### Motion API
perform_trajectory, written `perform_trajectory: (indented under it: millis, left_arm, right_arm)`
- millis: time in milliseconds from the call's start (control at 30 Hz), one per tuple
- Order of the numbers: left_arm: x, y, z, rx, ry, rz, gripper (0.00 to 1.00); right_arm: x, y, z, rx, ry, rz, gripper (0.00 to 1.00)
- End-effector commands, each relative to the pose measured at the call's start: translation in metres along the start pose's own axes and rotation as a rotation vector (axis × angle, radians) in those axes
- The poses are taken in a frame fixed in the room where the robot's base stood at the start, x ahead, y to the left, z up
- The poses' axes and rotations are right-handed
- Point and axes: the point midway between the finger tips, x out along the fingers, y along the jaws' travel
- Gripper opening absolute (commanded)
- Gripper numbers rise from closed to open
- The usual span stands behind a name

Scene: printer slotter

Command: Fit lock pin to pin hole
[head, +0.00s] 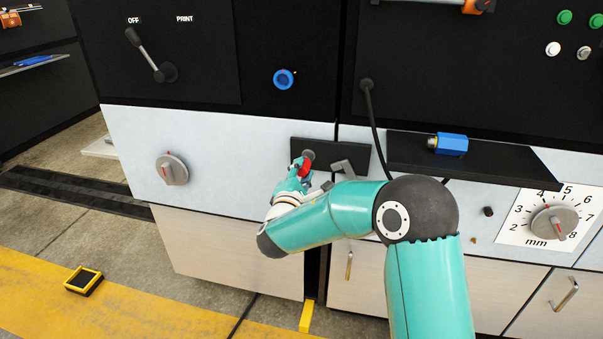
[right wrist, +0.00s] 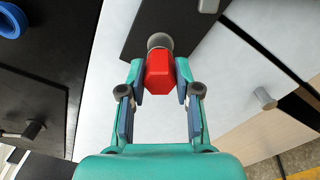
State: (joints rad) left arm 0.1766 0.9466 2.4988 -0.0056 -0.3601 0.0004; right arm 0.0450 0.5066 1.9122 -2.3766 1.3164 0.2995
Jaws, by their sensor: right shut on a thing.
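The lock pin (right wrist: 159,74) has a red hexagonal head. My right gripper (right wrist: 161,80) is shut on this red head, with one finger on each side. In the head view the red head (head: 305,166) shows at the tip of my right gripper (head: 303,172), in front of a black plate on the machine's grey front. A round grey end (head: 308,155) shows just beyond the red head, against the black plate (head: 361,154). The pin hole is hidden, and I cannot tell how far the pin sits in it. My left gripper is not in view.
A grey latch-like handle (head: 344,169) sits on the plate just right of the pin. A black shelf (head: 480,168) with a blue block (head: 451,144) juts out farther right. A black cable (head: 373,125) hangs between them. A knob (head: 172,169) is on the left panel.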

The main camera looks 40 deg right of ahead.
Motion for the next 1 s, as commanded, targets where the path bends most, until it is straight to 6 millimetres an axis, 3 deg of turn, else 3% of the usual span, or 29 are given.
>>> perform_trajectory:
  millis: [533, 567, 700, 1000]
  left_arm:
    - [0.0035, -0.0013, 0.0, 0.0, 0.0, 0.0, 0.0]
    - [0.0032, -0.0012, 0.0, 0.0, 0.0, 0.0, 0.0]
    - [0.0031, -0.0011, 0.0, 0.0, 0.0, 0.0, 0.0]
    - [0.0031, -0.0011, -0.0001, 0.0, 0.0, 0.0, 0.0]
  right_arm:
    - [0.0022, -0.0002, 0.0004, 0.001, -0.002, 0.0, 0.0]
    - [0.0023, 0.0, 0.0006, 0.001, -0.002, 0.0, 0.35]
    - [0.0022, 0.0, 0.0005, 0.001, -0.001, 0.0, 0.59]
    - [0.0018, -0.0001, 0.0001, 0.0, 0.0, 0.0, 0.61]
